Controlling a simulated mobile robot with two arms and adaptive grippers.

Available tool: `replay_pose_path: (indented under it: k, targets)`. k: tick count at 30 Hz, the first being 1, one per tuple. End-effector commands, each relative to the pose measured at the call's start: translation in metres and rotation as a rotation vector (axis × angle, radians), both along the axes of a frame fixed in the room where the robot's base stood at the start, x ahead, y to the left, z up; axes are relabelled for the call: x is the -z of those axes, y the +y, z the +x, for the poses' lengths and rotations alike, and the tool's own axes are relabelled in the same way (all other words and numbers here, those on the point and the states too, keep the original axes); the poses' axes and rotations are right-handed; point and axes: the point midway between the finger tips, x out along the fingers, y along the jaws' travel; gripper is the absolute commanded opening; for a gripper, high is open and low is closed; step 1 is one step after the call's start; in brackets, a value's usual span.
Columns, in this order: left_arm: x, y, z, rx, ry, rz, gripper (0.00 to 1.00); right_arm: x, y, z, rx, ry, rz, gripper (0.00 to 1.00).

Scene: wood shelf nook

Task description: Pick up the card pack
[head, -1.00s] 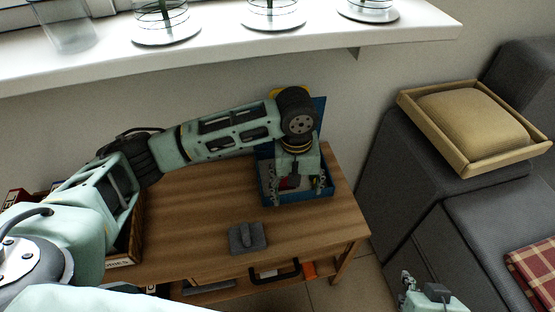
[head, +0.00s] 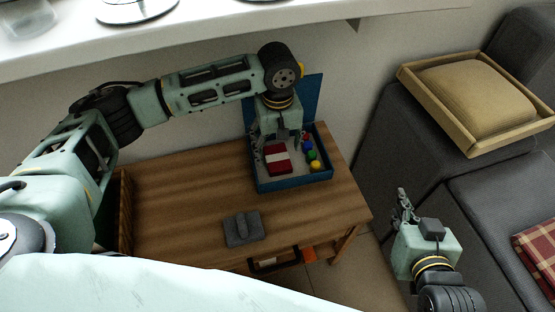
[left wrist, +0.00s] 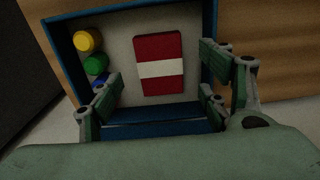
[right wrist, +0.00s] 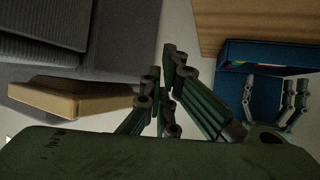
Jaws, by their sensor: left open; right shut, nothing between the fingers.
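The card pack (head: 278,158) is red with a white band. It lies flat in the open blue box (head: 293,184) on the wooden table. It also shows in the left wrist view (left wrist: 160,50), near the middle of the box floor. My left gripper (head: 276,150) is open and empty over the back of the box. In the left wrist view its fingers (left wrist: 160,95) are spread wide, with the pack beyond and between them. My right gripper (head: 405,205) is shut and empty, off to the right of the table. It also shows in the right wrist view (right wrist: 165,95).
A dark grey block (head: 243,228) lies at the table's front. A windowsill (head: 200,40) runs above. A cushion tray (head: 480,105) sits on the grey sofa at right.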

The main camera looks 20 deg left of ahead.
Motion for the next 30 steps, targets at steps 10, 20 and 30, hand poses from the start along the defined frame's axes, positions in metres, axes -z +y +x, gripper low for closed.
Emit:
replay_pose_path:
  k: [10, 20, 30]
  targets:
    - [0.029, 0.003, 0.004, 0.000, 0.000, 0.002, 0.70, -0.062, 0.017, 0.031, -0.022, -0.336, 0.081, 0.00]
    - [0.042, 0.002, 0.004, 0.001, 0.000, 0.001, 0.70, -0.097, 0.023, 0.035, -0.033, -0.497, 0.122, 0.00]
    - [0.041, 0.002, 0.003, 0.001, 0.000, 0.001, 0.59, -0.098, 0.023, 0.035, -0.033, -0.498, 0.122, 0.00]
